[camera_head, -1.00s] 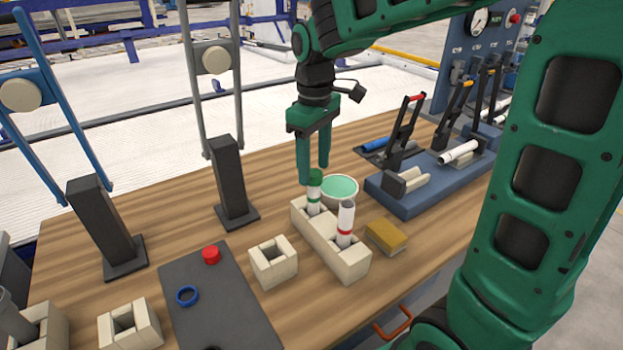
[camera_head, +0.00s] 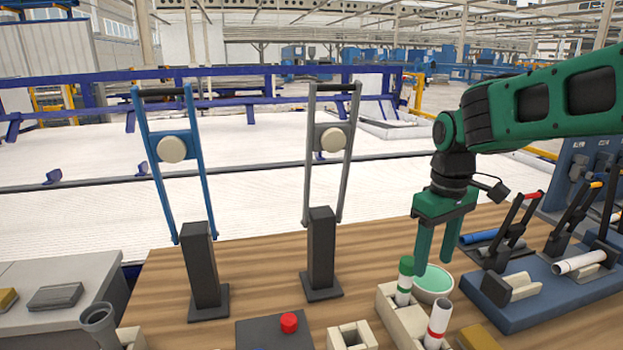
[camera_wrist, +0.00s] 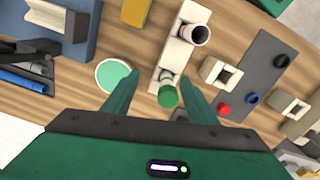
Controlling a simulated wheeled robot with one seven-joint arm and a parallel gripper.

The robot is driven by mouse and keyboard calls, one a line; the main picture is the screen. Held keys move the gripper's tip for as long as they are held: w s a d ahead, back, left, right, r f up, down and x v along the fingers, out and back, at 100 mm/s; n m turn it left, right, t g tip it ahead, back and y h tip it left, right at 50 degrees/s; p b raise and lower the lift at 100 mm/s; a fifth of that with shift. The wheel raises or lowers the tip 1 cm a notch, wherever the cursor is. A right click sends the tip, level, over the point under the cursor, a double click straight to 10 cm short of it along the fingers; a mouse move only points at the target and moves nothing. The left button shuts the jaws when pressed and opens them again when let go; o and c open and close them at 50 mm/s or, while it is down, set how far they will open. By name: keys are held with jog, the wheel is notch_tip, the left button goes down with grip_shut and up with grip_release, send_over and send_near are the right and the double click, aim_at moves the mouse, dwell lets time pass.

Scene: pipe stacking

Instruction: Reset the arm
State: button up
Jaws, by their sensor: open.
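My gripper (camera_head: 435,250) is green and open, pointing down above the wooden table (camera_head: 262,275). In the wrist view its two fingers (camera_wrist: 158,98) stand apart with nothing held between them. A green-capped white pipe (camera_head: 405,280) stands upright in a cream block holder (camera_head: 388,305), just below and beside the fingers. In the wrist view its green top (camera_wrist: 168,97) shows between the fingers, lower down. A white pipe with a red band (camera_head: 438,322) stands in the other socket of the same holder.
A green-topped round dish (camera_head: 434,280) sits behind the holder. A blue clamp fixture (camera_head: 520,310) with levers and a white pipe (camera_head: 580,262) is at right. Two tall lever stands, blue (camera_head: 160,185) and grey (camera_head: 308,170), rise at left and centre. A red button (camera_head: 289,323) sits in front.

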jog(key=s+d+f+m, duration=0.2)
jog(key=s+d+m, duration=0.3)
jog(key=s, duration=0.6)
jog(key=s+d+f+m, duration=0.3)
jog(key=s+d+m, duration=0.3)
jog(key=s, duration=0.5)
jog(key=shift+s+d+f, duration=0.15)
jog(key=shift+d+f, duration=0.05)
jog(key=shift+d, duration=1.05)
jog(key=shift+w+f, duration=0.25)
jog(key=shift+w, duration=0.35)
